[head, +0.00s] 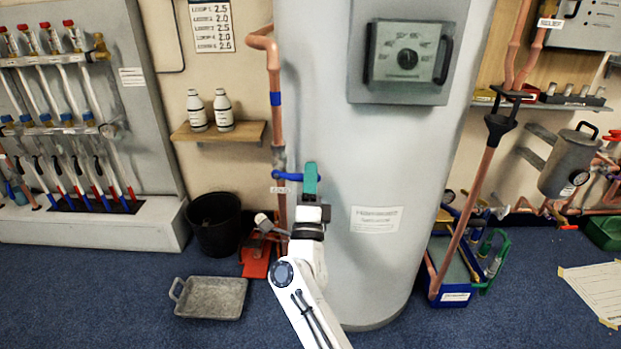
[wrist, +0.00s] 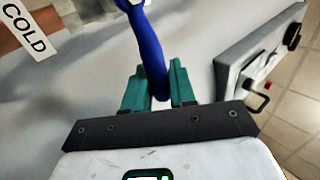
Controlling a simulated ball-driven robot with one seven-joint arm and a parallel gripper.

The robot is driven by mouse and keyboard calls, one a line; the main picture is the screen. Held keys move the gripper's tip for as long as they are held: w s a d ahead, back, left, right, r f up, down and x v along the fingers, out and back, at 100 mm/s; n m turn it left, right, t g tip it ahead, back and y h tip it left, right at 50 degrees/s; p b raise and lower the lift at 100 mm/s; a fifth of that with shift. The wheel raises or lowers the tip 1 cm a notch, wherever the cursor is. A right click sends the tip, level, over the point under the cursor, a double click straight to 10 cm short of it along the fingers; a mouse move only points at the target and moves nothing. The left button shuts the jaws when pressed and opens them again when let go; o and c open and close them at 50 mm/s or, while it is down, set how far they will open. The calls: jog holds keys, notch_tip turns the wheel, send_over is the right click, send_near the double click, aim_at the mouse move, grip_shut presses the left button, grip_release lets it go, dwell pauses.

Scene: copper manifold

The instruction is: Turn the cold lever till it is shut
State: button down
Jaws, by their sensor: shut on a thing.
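The cold lever (head: 287,176) is a blue handle on the vertical copper pipe (head: 274,110) left of the big grey cylinder. It sticks out to the right, roughly level and crosswise to the pipe. My gripper (head: 310,178) has its green fingers around the lever's free end. In the wrist view the blue lever (wrist: 150,45) runs down between the two fingers of my gripper (wrist: 160,88), which are shut on it. A white tag reading COLD (wrist: 29,30) hangs at the pipe. The lever's tip is partly hidden by the fingers.
The grey cylinder (head: 375,270) stands close to my gripper on the right. A shelf (head: 220,132) with two bottles is left of the pipe. A black bucket (head: 215,225), a grey tray (head: 212,298) and a red dustpan (head: 256,262) are on the blue floor.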

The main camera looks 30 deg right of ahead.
jog(key=shift+d+f+y, duration=0.1)
jog(key=shift+f+y, duration=0.2)
jog(key=shift+f, duration=0.15)
jog(key=c, duration=1.1)
grip_release()
jog(key=shift+c, duration=0.2)
jog(key=shift+o, duration=0.3)
jog(key=shift+r, duration=0.1)
jog(key=shift+s, duration=0.1)
jog(key=p+v, duration=0.1)
jog(key=v, duration=0.9)
jog(key=shift+a+f+p, duration=0.25)
jog(key=shift+f+p, duration=0.05)
jog(key=shift+p, duration=0.05)
jog(key=shift+s, duration=0.1)
